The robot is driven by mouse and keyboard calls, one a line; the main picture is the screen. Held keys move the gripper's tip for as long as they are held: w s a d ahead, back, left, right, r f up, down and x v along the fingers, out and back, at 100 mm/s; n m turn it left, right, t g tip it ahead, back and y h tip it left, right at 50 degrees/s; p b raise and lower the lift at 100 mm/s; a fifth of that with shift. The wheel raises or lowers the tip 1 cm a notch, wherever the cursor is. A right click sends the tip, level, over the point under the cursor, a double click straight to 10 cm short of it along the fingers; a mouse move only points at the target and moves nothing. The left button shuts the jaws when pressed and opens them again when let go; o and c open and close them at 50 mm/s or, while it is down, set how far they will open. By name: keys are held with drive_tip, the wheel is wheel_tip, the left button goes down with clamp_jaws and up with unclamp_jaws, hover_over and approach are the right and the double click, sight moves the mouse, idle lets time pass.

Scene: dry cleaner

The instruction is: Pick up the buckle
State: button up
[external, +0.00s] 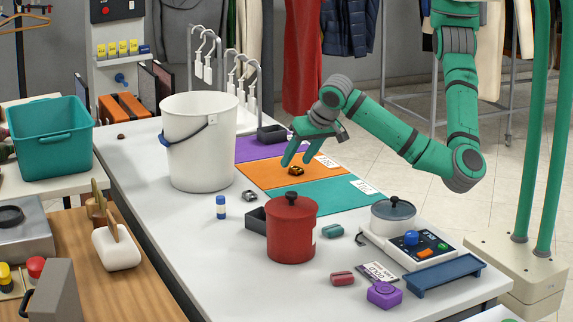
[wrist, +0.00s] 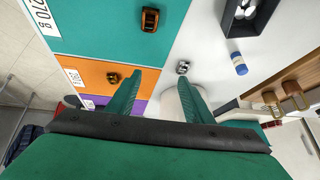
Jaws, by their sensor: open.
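Several small buckle-like pieces are in view; I cannot tell for certain which is the buckle. A dark and amber piece (external: 295,170) lies on the orange mat (external: 262,174); it also shows in the wrist view (wrist: 112,77). A silver and black piece (external: 249,196) lies on the bare white table, also in the wrist view (wrist: 183,68). A larger amber and black piece (wrist: 149,19) lies on the teal mat (wrist: 95,28), hidden in the external view. My gripper (external: 296,161) is open and empty above the orange mat, its fingers (wrist: 158,77) pointing down.
A white bucket (external: 195,145) stands left of the mats. A red canister (external: 291,230) and dark tray (external: 256,219) stand in front. A scale (external: 408,245) with a lidded pot (external: 393,217) is at the right.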

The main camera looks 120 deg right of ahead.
drive_tip(key=s+a+f+g+y, duration=0.1)
drive_tip(key=s+a+f+y, duration=0.15)
drive_tip(key=a, duration=0.35)
drive_tip(key=shift+h, duration=0.35)
drive_tip(key=shift+s+x, duration=0.2)
drive_tip(key=shift+x, duration=4.55)
drive_tip(key=shift+d, duration=0.15)
drive_tip(key=shift+r, duration=0.1)
drive_tip(key=c, duration=1.1)
